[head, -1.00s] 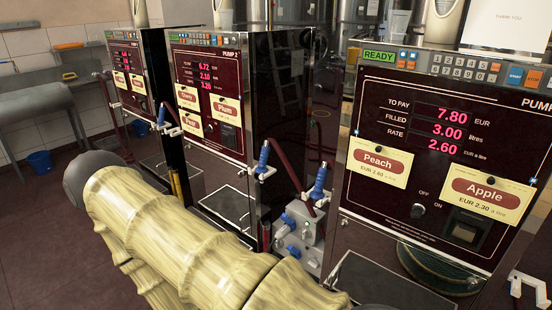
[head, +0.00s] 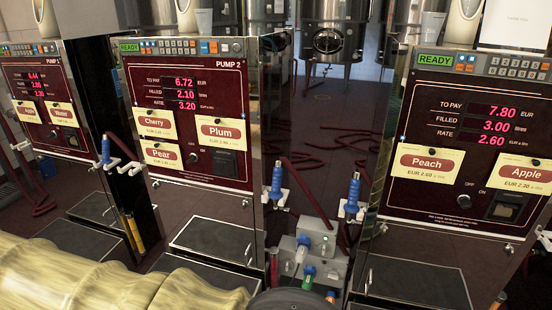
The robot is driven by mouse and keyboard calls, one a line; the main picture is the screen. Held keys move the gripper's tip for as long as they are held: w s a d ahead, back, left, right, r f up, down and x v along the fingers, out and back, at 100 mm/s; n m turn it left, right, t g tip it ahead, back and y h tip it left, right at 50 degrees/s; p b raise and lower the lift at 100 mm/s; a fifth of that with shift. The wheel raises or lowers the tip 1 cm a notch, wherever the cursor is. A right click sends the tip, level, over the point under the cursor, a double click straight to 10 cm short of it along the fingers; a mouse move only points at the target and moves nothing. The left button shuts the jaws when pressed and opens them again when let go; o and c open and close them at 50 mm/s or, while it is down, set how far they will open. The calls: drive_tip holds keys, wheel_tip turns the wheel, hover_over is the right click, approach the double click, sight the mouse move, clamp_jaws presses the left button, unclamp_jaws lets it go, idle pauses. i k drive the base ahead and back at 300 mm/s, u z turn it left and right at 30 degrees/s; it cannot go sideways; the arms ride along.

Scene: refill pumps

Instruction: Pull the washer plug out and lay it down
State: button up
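Grey socket boxes (head: 321,238) stand low between Pump 2 and the right pump. A plug with a blue collar and pale body (head: 301,253) sits at the upper box. A green-topped plug (head: 308,273) and a small blue-topped part (head: 330,296) show below it. No readable label tells which one is the washer plug. My arm in its pale yellow sleeve (head: 90,280) crosses the lower left, and a dark rounded part of it covers the area just below the boxes. My gripper's fingers are not in view.
Pump 2 (head: 190,110) stands left of the boxes and the right pump (head: 470,140) stands right. Blue-handled nozzles (head: 277,182) and (head: 352,195) hang on their sides with dark red hoses. Dark floor shows in the gap behind.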

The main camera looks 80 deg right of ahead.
sight(307, 284)
drive_tip(key=i, duration=1.6)
drive_tip(key=z, duration=3.35)
